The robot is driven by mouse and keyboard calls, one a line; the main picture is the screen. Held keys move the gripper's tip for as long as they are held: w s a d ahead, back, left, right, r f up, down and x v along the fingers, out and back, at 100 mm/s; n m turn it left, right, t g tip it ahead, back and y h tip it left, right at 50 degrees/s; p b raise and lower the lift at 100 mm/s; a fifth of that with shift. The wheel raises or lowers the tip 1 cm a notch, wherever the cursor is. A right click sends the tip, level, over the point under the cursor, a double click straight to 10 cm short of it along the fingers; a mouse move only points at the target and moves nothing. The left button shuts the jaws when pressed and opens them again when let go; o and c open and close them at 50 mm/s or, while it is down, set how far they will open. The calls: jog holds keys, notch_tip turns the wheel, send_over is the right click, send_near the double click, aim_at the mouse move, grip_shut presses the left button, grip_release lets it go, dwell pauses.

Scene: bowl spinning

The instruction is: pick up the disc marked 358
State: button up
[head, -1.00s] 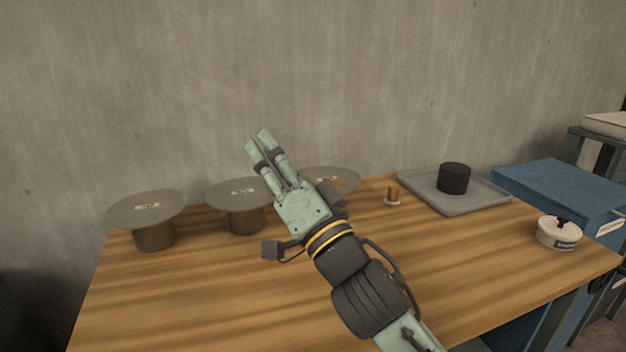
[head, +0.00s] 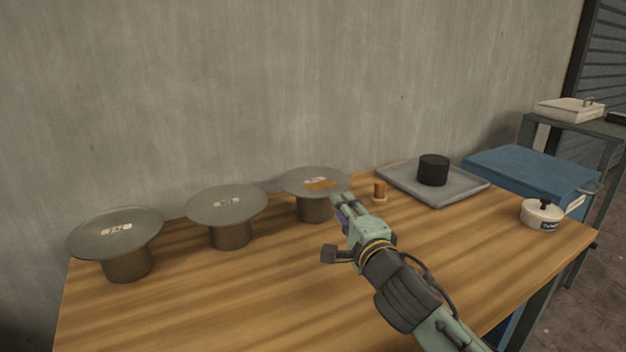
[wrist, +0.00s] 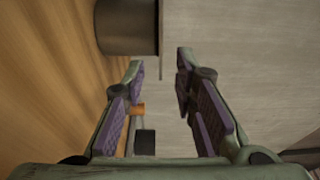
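Three grey round discs lie on dark cylindrical stands along the wall: a left disc (head: 85,238), a middle disc (head: 222,205) and a right disc (head: 300,185). The right disc also has an orange-brown patch. My gripper (head: 340,202) is at the right disc's near right edge. In the wrist view my gripper (wrist: 160,60) is open, its purple-padded fingers apart. A disc's thin rim (wrist: 160,45) shows edge-on between the fingertips, with no visible grip on it.
A white lidded pot (head: 541,216) and a blue box (head: 535,172) are at the right. The front of the wooden table (head: 200,300) is clear.

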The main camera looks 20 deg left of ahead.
aim_at(310, 183)
jog(key=shift+p+x, duration=0.7)
jog(key=shift+x, duration=2.8)
jog(key=shift+c, duration=0.5)
grip_shut()
